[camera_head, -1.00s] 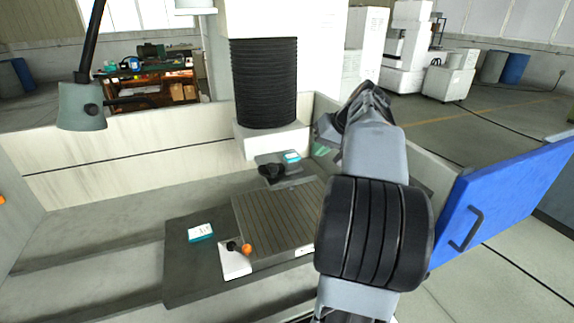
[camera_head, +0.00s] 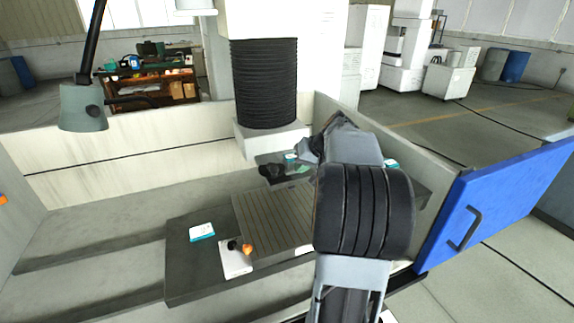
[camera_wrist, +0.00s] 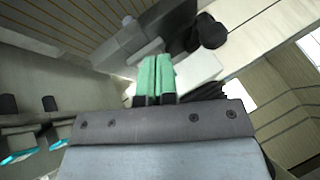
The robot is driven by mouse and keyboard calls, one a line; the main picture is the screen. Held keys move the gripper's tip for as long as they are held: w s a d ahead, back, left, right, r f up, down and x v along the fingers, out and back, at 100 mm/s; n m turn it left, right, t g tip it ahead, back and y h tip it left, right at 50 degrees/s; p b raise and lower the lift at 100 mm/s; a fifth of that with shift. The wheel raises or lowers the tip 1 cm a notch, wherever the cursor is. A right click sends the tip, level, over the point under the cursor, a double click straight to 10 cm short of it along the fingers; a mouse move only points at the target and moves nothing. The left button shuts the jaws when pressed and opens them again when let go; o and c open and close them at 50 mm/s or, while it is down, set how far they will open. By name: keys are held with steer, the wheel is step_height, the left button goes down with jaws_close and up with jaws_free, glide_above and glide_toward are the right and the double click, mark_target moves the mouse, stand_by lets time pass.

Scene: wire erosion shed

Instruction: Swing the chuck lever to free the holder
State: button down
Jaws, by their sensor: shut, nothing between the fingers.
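My gripper (camera_wrist: 155,78) shows in the wrist view with its green fingertips together and nothing between them. Just beyond them is a grey block (camera_wrist: 165,25) with a round black part (camera_wrist: 210,32) beside it; I cannot tell whether the tips touch it. In the head view, a white block (camera_head: 237,262) at the front left of the slatted table carries a small black piece with an orange knob (camera_head: 247,249). A black fitting (camera_head: 271,170) sits on the grey plate behind. My arm's end reaches over that rear plate. I cannot tell for sure which part is the chuck lever.
The slatted table (camera_head: 265,222) lies on a dark slab with a teal-and-white label (camera_head: 202,231). A black bellows column (camera_head: 264,85) rises behind. A blue door (camera_head: 500,205) stands open at right. A lamp (camera_head: 83,108) hangs at left. The trough at left is clear.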

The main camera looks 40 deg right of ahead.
mark_target(271, 172)
steer(key=shift+w+a+f+p, duration=0.15)
steer(key=shift+w+a+p, duration=0.2)
steer(key=shift+w+a, duration=0.45)
steer(key=shift+w+a+f+p, duration=0.1)
steer(key=shift+w+a+p, duration=0.3)
steer(key=shift+a, duration=0.55)
steer(key=shift+a+m+h, duration=0.3)
steer(key=shift+a+m, duration=0.05)
steer(key=shift+m, duration=0.25)
steer(key=a+m+h, duration=0.1)
steer(key=m, duration=0.1)
steer(key=w+a+m+h, duration=0.1)
steer(key=a+m+h, duration=0.1)
steer(key=shift+a+r+m, duration=0.1)
steer(key=shift+a+m, duration=0.2)
steer(key=shift+m, duration=0.1)
steer(key=w+a, duration=0.3)
steer(key=w, duration=0.2)
steer(key=shift+a+b, duration=0.3)
steer(key=shift+b, duration=0.1)
steer(key=shift+w, duration=0.1)
steer(key=shift+a, duration=0.1)
